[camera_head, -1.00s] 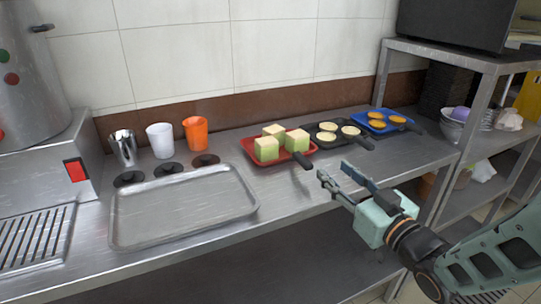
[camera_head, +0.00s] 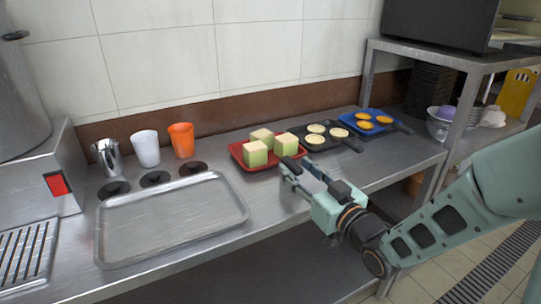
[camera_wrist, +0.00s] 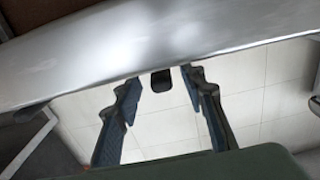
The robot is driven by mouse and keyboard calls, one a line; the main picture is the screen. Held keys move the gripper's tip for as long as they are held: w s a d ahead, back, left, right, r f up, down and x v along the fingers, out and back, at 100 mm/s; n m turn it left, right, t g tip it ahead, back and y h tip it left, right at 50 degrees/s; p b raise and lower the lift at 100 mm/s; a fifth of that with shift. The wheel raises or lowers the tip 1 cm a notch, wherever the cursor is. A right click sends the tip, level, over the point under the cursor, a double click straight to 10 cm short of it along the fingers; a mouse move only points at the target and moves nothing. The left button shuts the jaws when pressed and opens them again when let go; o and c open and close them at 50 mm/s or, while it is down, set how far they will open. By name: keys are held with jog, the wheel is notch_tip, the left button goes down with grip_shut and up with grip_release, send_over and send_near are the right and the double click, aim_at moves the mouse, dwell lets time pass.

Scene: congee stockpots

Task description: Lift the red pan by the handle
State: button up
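The red pan (camera_head: 259,168) sits on the steel counter, right of center in the head view, with several pale green-sided cubes (camera_head: 255,153) in it. Its dark handle points toward the front right and is mostly hidden behind my gripper in the head view. My gripper (camera_head: 294,167) is at the handle's end, to the right of the pan. In the wrist view its two fingers (camera_wrist: 160,92) are apart. A small dark piece, apparently the handle's end (camera_wrist: 161,80), shows between the fingertips. I cannot tell whether either finger touches it.
A black pan (camera_head: 315,148) with round cakes and a blue pan (camera_head: 351,126) stand behind and right. An empty steel tray (camera_head: 170,246) lies left, with a metal cup (camera_head: 108,157), white cup (camera_head: 145,149) and orange cup (camera_head: 181,140) behind. A shelf post (camera_head: 456,120) stands right.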

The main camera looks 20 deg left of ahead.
aim_at(287, 158)
jog(key=x, duration=0.5)
jog(key=shift+s+a+r+b, duration=0.1)
jog(key=shift+r+b, duration=0.05)
jog(key=shift+b, duration=0.25)
jog(key=shift+c, duration=0.6)
grip_shut()
jog(key=shift+r, duration=0.1)
